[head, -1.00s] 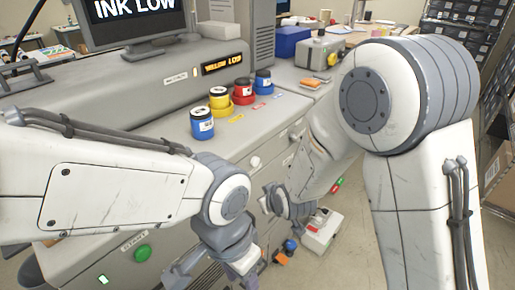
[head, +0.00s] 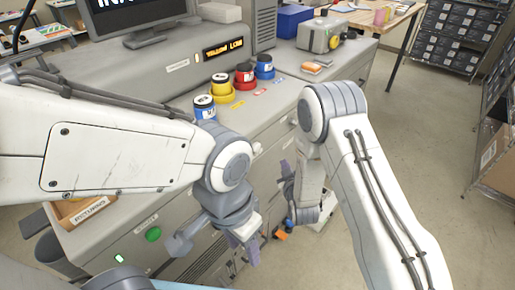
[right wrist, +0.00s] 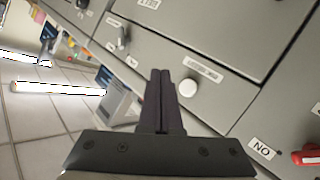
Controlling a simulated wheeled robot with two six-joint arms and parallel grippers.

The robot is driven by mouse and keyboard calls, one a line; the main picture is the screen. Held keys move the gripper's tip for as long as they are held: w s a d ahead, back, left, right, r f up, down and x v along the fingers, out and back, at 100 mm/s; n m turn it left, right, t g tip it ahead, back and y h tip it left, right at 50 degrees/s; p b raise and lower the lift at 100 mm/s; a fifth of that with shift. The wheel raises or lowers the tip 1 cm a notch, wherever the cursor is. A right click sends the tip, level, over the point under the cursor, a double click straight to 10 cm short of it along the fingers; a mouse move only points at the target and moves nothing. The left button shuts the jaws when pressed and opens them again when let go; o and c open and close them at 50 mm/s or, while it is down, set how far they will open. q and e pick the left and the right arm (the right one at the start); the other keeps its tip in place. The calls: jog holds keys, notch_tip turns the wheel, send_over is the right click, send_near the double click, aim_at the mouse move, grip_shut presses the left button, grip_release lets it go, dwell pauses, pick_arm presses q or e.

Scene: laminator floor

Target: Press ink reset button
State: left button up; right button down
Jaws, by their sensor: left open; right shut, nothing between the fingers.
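A round white button (right wrist: 187,88) sits on the grey machine front in the right wrist view, beside a label (right wrist: 203,69) too blurred to read. In the head view a white knob (head: 257,148) shows just right of my left arm, on the same front. My right gripper (right wrist: 160,74) is shut and empty, its fingertips pointing at the front just left of the white button; contact cannot be told. In the head view my right gripper (head: 285,172) is near the machine front. My left gripper (head: 217,247) is open and empty, low in front of the machine.
An amber display (head: 223,47) reads yellow low. Yellow (head: 221,84), red (head: 244,76) and blue (head: 264,67) ink bottles stand on the machine top. A green button (head: 153,234) is lower left. A red control (right wrist: 308,155) is at the wrist view's right edge.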

aim_at(256, 147)
jog(key=w+a, duration=0.5)
jog(key=a, duration=0.2)
jog(key=shift+b, duration=0.4)
dwell(1.7)
jog(key=shift+w+a, duration=0.2)
jog(key=shift+a, duration=0.1)
jog(key=shift+w+a+b, duration=0.35)
jog(key=shift+a+b, duration=0.1)
jog(key=shift+b, duration=0.05)
dwell(0.8)
dwell(0.3)
jog(key=shift+s+d, duration=0.6)
jog(key=shift+d, duration=0.2)
